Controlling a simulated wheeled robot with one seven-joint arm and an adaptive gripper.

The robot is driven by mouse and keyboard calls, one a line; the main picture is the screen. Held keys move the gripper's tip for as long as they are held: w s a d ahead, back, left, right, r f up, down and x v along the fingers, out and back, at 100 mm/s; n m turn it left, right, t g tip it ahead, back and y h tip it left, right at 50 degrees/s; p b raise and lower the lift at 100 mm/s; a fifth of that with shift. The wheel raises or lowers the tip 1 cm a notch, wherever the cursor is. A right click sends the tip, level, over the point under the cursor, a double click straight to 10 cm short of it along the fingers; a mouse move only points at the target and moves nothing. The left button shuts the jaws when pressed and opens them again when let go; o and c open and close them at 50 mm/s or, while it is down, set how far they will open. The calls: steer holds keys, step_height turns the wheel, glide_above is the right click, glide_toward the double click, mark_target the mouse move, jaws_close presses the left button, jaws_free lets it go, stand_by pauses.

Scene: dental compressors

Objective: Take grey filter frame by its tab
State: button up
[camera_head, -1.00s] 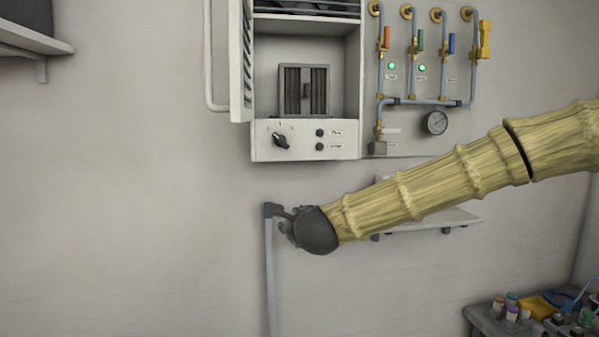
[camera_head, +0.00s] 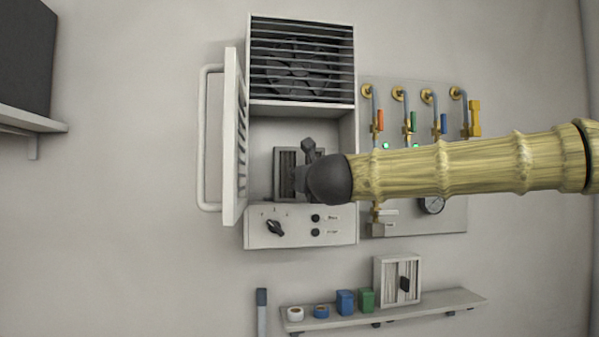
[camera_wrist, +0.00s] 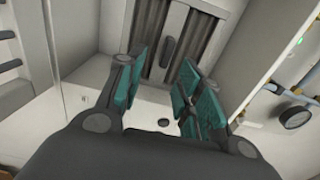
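The grey filter frame (camera_head: 285,172) stands in the open bay of the wall cabinet, with dark vertical pleats. My gripper (camera_head: 305,165) is in front of it in the head view and covers its right part. In the wrist view, the filter frame (camera_wrist: 202,52) is ahead, with its dark upright tab (camera_wrist: 167,52) in the middle of its face. My gripper's teal-padded fingers (camera_wrist: 157,85) are spread apart with nothing between them. The tab lies beyond the fingertips, roughly in line with the gap. The tab is hidden in the head view.
The cabinet door (camera_head: 232,140) stands open on the left. A knob panel (camera_head: 300,228) lies below the bay. Valves, pipes and a gauge (camera_wrist: 294,117) are on the right. A lower shelf (camera_head: 400,308) holds a pale pleated filter (camera_head: 389,281) and small containers.

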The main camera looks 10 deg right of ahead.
steer(key=w+p, duration=0.2)
steer(key=w, duration=0.1)
steer(key=w+r+p, duration=0.1)
steer(key=w, duration=0.1)
steer(key=shift+w+d+p, duration=0.2)
steer(key=shift+d+p, duration=0.1)
steer(key=shift+p, duration=0.05)
steer(key=shift+w+f, duration=0.15)
steer(key=shift+w, duration=0.2)
steer(key=shift+s, duration=0.1)
steer(key=shift+c, duration=0.4)
jaws_close()
